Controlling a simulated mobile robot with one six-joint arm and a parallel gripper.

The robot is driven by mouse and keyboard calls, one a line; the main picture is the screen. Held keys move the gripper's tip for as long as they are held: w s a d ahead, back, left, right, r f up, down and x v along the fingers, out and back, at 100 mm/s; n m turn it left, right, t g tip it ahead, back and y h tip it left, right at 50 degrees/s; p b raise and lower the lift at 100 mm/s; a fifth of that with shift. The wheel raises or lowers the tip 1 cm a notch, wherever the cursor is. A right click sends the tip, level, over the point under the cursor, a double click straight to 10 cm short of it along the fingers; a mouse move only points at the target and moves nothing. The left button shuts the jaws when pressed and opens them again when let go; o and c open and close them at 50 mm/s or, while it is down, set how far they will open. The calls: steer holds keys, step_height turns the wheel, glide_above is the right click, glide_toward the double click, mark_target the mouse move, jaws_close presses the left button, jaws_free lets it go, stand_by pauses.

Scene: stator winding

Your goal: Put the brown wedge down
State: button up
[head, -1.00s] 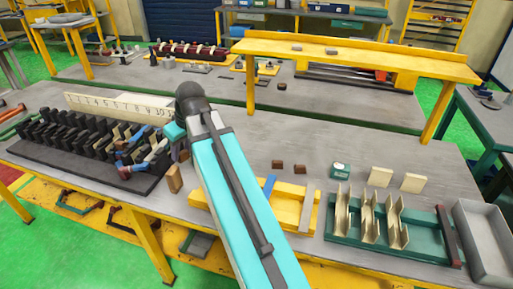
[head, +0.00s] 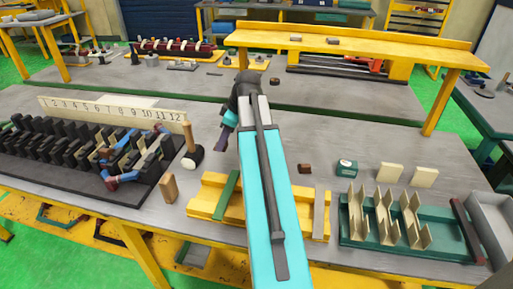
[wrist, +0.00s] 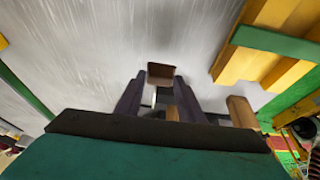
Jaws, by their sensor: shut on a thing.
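My gripper (wrist: 160,85) is shut on a small brown wedge (wrist: 160,72), which shows at the fingertips in the wrist view, above the grey bench top. In the head view, my dark fingers (head: 228,140) point down left of the arm, right of the mallet; the held wedge cannot be made out there. Another brown wedge (head: 304,168) lies on the bench just right of my arm. I cannot tell the gap between the held wedge and the bench.
A black slotted rack (head: 75,182) with coils and a numbered board (head: 110,110) stands left. A mallet (head: 190,150), wooden block (head: 169,188) and yellow fixture (head: 205,195) are near my gripper. A green rack (head: 350,238) stands right. Bare bench lies around the fingers.

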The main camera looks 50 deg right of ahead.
steer(key=shift+d, duration=0.2)
steer(key=s+d+p, duration=0.1)
steer(key=s+d, duration=0.1)
steer(key=d, duration=0.3)
steer(key=s+d+f+p, duration=0.1)
steer(key=d, duration=0.3)
steer(key=s+d+p, duration=0.1)
steer(key=s+d, duration=0.1)
steer(key=d, duration=0.3)
steer(key=shift+s+d+f, duration=0.2)
steer(key=shift+s+d, duration=0.1)
steer(key=shift+d, duration=0.05)
steer(key=shift+f, duration=0.1)
steer(key=shift+f+p, duration=0.8)
steer(key=shift+f, duration=0.9)
steer(key=shift+f, duration=0.15)
steer(key=o, duration=1)
steer(key=shift+o, duration=0.2)
